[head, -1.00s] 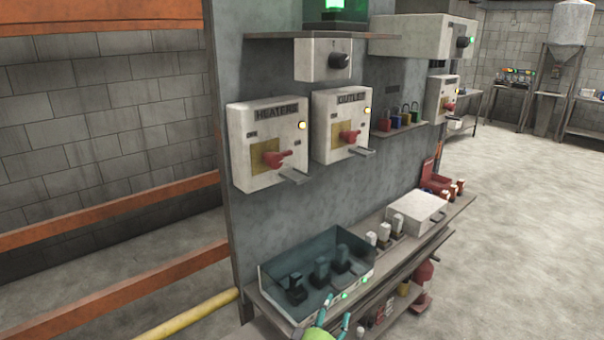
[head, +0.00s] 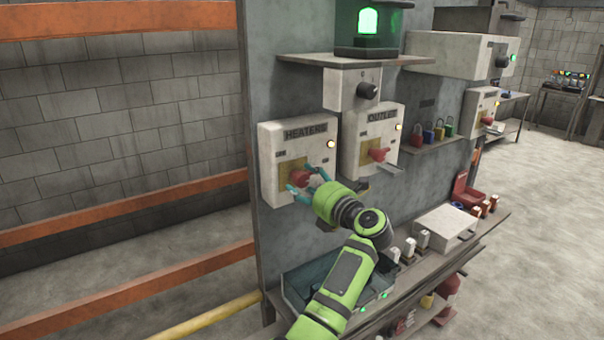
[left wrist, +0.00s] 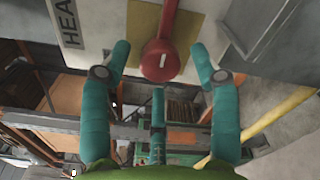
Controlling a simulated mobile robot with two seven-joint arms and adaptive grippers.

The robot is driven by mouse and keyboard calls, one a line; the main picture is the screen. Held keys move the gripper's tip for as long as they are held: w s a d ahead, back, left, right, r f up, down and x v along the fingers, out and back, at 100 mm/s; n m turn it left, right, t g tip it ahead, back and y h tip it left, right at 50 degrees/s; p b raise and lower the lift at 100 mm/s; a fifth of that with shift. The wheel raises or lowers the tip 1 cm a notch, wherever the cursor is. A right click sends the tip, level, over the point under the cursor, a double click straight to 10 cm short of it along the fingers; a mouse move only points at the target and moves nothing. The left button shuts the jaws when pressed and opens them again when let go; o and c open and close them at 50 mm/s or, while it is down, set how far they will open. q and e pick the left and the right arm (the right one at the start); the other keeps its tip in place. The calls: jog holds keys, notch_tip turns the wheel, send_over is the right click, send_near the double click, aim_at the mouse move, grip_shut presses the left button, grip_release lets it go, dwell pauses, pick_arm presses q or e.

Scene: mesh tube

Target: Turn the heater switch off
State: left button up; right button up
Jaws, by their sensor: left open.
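The heater switch box (head: 268,150) is a white box labelled HEATERS on the grey panel, with a lit amber lamp. Its red handle (head: 300,177) sits on a yellow plate, partly hidden by my gripper in the head view. In the left wrist view the red handle (left wrist: 160,58) shows at the top middle, its knob end toward my fingers. My left gripper (head: 303,184) is open, with teal fingers either side of the handle. In the left wrist view the fingertips (left wrist: 161,60) stand apart from the knob on both sides. My right gripper is not in view.
The OUTLET switch box (head: 363,150) with its own red handle stands close on the right. A grey shelf (head: 350,60) with a green lamp is above. Coloured padlocks (head: 438,131) hang further right. Below are an open tray (head: 290,280) and a white box (head: 445,229).

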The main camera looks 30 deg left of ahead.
pick_arm(q)
jog(key=shift+w+a+r, duration=0.15)
jog(key=shift+w+a, duration=0.15)
jog(key=shift+a, duration=0.3)
jog(key=shift+w+a+p, duration=0.25)
jog(key=shift+a+p, duration=0.15)
jog(key=shift+a, duration=0.1)
jog(key=shift+f, duration=0.2)
jog(key=c, duration=1.2)
jog(key=shift+o, duration=0.2)
